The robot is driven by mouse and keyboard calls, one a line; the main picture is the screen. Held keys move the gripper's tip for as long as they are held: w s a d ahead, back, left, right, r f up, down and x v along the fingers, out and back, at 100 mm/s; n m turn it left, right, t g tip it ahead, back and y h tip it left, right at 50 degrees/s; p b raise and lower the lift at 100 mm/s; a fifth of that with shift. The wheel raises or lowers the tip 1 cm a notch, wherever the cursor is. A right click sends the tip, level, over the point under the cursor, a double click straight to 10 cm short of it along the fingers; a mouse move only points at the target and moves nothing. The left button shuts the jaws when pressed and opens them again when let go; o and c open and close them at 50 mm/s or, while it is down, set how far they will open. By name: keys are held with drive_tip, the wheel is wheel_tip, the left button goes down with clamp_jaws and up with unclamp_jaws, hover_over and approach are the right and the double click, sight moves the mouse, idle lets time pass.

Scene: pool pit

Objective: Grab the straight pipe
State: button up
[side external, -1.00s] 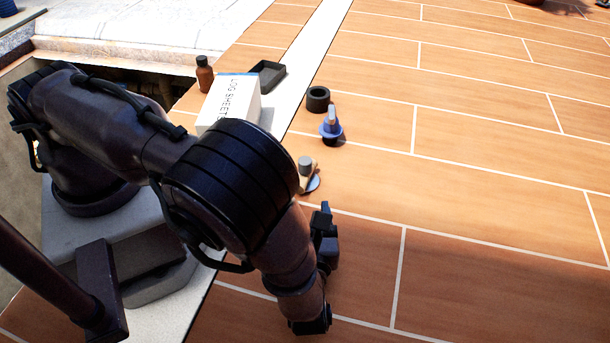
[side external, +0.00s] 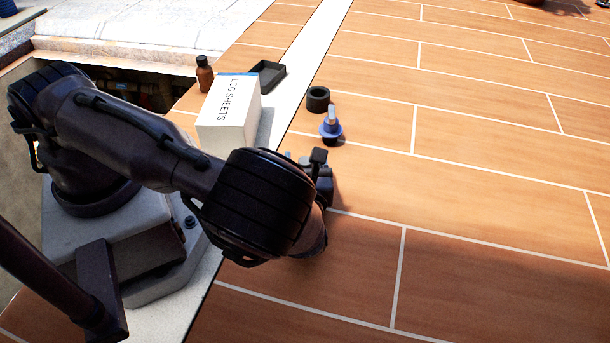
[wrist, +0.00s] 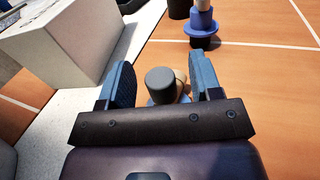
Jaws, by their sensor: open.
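My gripper (wrist: 162,72) is open, its two blue-grey fingers on either side of a grey-topped cylinder (wrist: 160,80) with tan and light-blue parts beside and under it. I cannot tell if the fingers touch it. In the side view my gripper (side external: 318,168) mostly hides this group. A short dark hollow cylinder (side external: 318,98) stands on the tiles farther back, and its lower part shows in the wrist view (wrist: 180,8). It looks like a short straight pipe, but I cannot tell which piece is the task's pipe.
A blue flanged fitting (side external: 330,130) with a pale stem stands just beyond my gripper. A white "LOG SHEETS" box (side external: 228,108) is to the left, with a brown bottle (side external: 204,75) and black tray (side external: 267,75) behind. The tiled floor (side external: 480,180) to the right is clear.

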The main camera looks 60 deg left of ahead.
drive_tip(key=shift+a, duration=0.1)
drive_tip(key=shift+c, duration=0.2)
clamp_jaws()
